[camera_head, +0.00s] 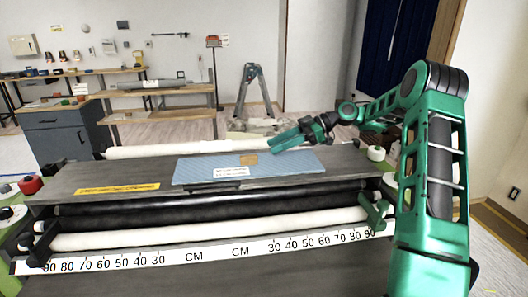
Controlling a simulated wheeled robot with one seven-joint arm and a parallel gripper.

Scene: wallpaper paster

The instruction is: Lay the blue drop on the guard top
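A light blue striped sheet (295,167), which looks like the blue drop, lies flat on the dark grey guard top (120,172) of the pasting machine. It bears a white label near its front edge and a small brown patch near its back edge. My gripper (274,147) reaches in from the right and shows over the back edge of the sheet, right of the brown patch. Its teal end points left and down. Whether it touches the sheet, and whether its fingers are apart or hold anything, cannot be made out.
A yellow label (117,188) is on the guard top's left part. Black and white rollers (200,228) and a centimetre scale (200,257) run along the front. A red knob (31,185) is at the left. Behind stand a grey cabinet (62,136), workbenches and a stepladder (255,88).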

